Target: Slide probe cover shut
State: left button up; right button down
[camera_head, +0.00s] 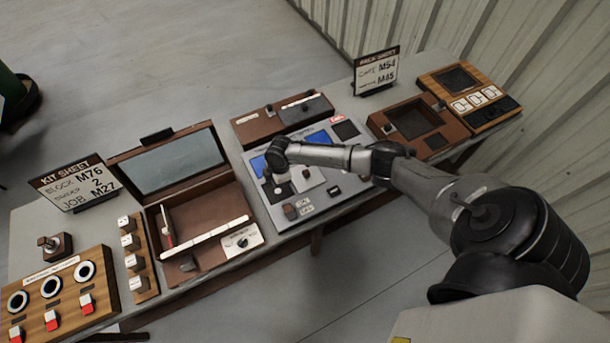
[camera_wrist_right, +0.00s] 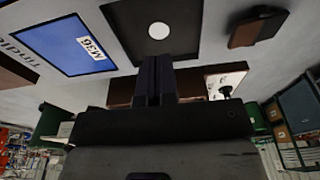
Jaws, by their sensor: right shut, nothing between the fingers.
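The grey console (camera_head: 268,212) stands mid-table with blue screens and small controls. My right gripper (camera_head: 279,178) points down over its left part, beside a blue screen (camera_head: 257,166). In the right wrist view, its fingers (camera_wrist_right: 155,68) are together and empty. Just beyond the fingertips is a dark square panel (camera_wrist_right: 185,28) with a white disc (camera_wrist_right: 158,30); contact cannot be told. A brown block (camera_wrist_right: 257,29) lies beside this square, and also shows in the head view (camera_head: 290,212). No part is clearly labelled as the probe cover. My left gripper is out of view.
An open brown case (camera_head: 237,184) with a raised lid stands left of the console. A brown box (camera_head: 262,127) is behind it, and an open-topped brown box (camera_head: 436,127) is to its right. Two signs (camera_head: 70,184) (camera_head: 377,70) stand along the back. Floor in front is clear.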

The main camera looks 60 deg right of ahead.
jog(key=shift+a, duration=0.15)
jog(key=shift+w+a, duration=0.6)
jog(key=shift+a, duration=0.35)
jog(key=shift+w+a, duration=0.25)
jog(key=shift+a, duration=0.15)
jog(key=shift+a, duration=0.1)
jog(key=shift+w+a, duration=0.4)
jog(key=shift+a, duration=0.2)
jog(key=shift+w+a, duration=0.35)
jog(key=shift+a, duration=0.2)
jog(key=shift+w+a, duration=0.15)
jog(key=shift+a, duration=0.1)
